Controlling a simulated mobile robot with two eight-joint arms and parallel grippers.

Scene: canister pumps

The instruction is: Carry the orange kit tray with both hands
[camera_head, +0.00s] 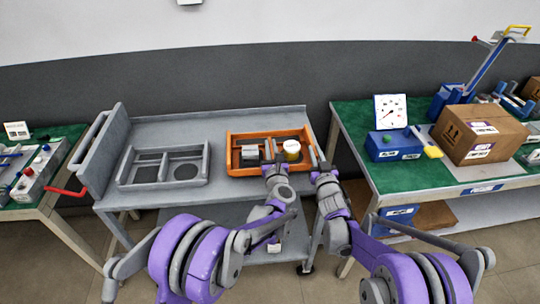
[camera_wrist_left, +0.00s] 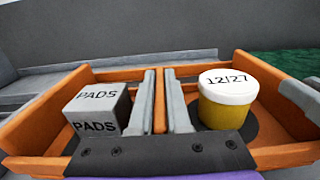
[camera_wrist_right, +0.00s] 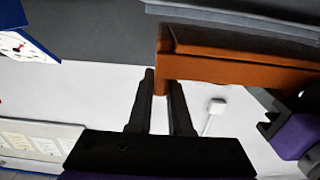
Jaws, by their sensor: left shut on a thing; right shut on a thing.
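The orange kit tray (camera_head: 233,170) is on or just above the right half of the grey cart; I cannot tell whether it touches. It holds a grey box marked PADS (camera_wrist_left: 100,108) in the left compartment and a yellow jar with a white lid (camera_wrist_left: 228,98) in the right one; the jar also shows in the head view (camera_head: 292,148). My left gripper (camera_wrist_left: 163,100) is shut on the tray's middle divider, between box and jar. My right gripper (camera_wrist_right: 162,92) is shut on the tray's right-hand wall, seen at its corner (camera_wrist_right: 161,68).
A grey tray with empty compartments (camera_head: 128,178) sits on the cart's left half (camera_head: 215,122). Another green bench is at far left.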

